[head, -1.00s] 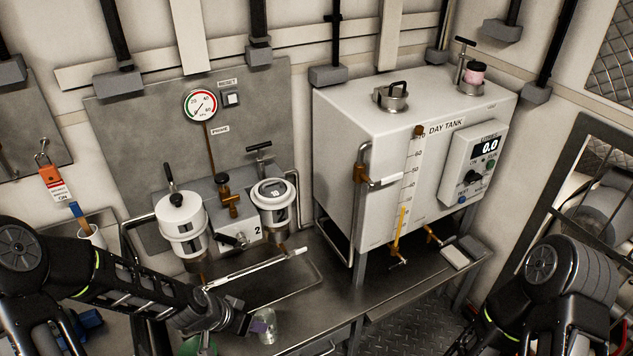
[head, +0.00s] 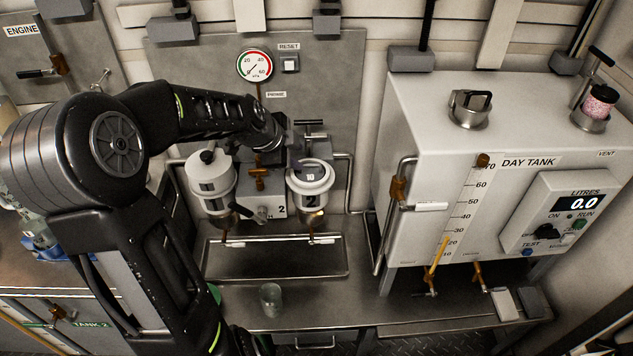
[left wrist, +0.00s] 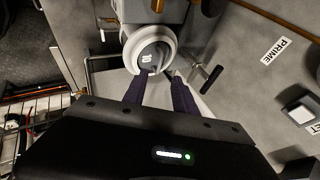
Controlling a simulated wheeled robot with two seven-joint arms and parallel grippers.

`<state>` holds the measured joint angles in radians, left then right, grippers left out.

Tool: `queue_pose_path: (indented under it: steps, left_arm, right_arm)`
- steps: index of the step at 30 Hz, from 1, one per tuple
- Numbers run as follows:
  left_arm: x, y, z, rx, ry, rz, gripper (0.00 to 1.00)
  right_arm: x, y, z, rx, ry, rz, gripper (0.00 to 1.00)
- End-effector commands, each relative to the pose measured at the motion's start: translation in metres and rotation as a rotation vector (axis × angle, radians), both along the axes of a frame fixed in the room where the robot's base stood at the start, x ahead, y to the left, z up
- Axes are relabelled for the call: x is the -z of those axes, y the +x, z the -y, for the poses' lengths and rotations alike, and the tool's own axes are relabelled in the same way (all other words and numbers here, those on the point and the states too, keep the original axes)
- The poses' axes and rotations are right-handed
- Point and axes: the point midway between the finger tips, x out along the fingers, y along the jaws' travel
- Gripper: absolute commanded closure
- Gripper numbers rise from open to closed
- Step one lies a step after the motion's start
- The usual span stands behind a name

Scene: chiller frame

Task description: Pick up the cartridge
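A pale round cartridge top with a dark mark sits in the open right-hand filter housing (head: 311,200), marked 2. The cartridge (head: 310,176) also shows in the left wrist view (left wrist: 152,56), ringed by the housing's white rim; its lower body is hidden. My left gripper (head: 296,157) is above and just beside this housing. In the left wrist view its two purple fingers (left wrist: 158,78) are apart with nothing held between them, tips close to the near edge of the cartridge top. Contact cannot be told. My right gripper is not in view.
A lidded housing (head: 211,178) stands left of it, with a brass valve (head: 258,178) between. A T-handle (head: 311,136) stands behind. A glass (head: 271,300) stands on the bench below the drip tray (head: 275,274). The day tank (head: 425,150) is at right, with a pink-filled vent canister (head: 600,101).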

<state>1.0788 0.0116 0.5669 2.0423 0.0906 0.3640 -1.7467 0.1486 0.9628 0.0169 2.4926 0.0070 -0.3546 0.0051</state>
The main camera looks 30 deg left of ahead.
Motion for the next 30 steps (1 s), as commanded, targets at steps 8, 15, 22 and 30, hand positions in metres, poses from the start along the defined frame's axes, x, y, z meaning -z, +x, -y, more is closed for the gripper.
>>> queue_pose_path:
  steps: [8, 15, 22, 30]
  left_arm:
    - [0.017, 0.012, 0.001, 0.002, -0.004, -0.001, 0.67]
    - [0.021, 0.016, 0.0, -0.001, -0.001, 0.001, 0.67]
    - [0.025, 0.019, 0.001, 0.001, -0.002, 0.0, 0.67]
    - [0.055, 0.041, 0.001, 0.003, -0.004, 0.0, 0.67]
  right_arm:
    - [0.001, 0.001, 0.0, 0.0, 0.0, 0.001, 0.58]
    - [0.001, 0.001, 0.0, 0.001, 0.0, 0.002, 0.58]
    - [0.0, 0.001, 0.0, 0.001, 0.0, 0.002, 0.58]
    - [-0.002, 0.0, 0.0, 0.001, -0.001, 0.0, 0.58]
